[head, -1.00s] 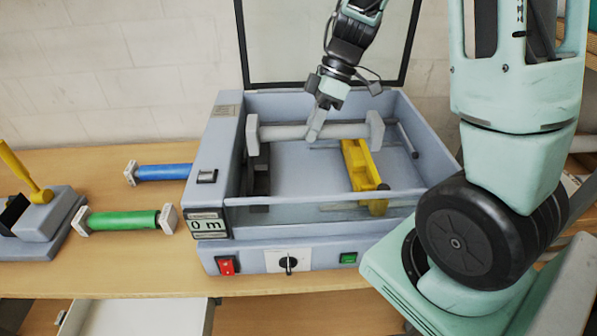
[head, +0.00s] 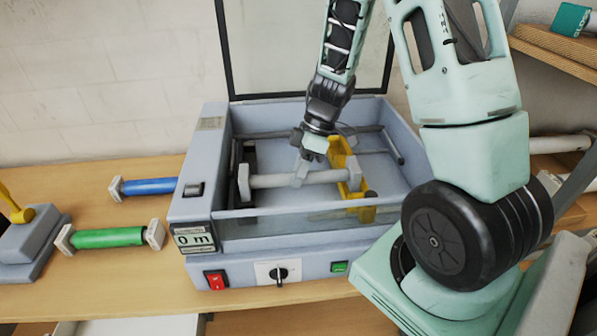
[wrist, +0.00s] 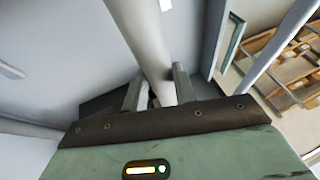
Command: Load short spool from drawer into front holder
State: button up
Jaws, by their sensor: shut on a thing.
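A light grey spool (head: 265,181) with square end flanges is inside the laminator (head: 205,240). My gripper (head: 301,172) is shut around the middle of the spool's tube. The tube also shows between the fingers in the wrist view (wrist: 150,40). The spool's left end is at the black holder (head: 237,168) and its right end is by the yellow holder (head: 367,212). Whether the ends are seated in the holders cannot be told. An open white drawer (head: 140,327) shows partly at the bottom left edge of the head view.
A blue roll (head: 150,187) and a green roll (head: 108,238) lie on the table left of the laminator. A device with a yellow lever (head: 15,205) stands at far left. The laminator's clear lid (head: 290,50) stands open behind. Its front wall carries a red switch (head: 215,280).

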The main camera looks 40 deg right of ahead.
jog(key=shift+f, duration=0.4)
jog(key=shift+f, duration=0.2)
jog(key=o, duration=1)
jog(key=shift+r, duration=0.1)
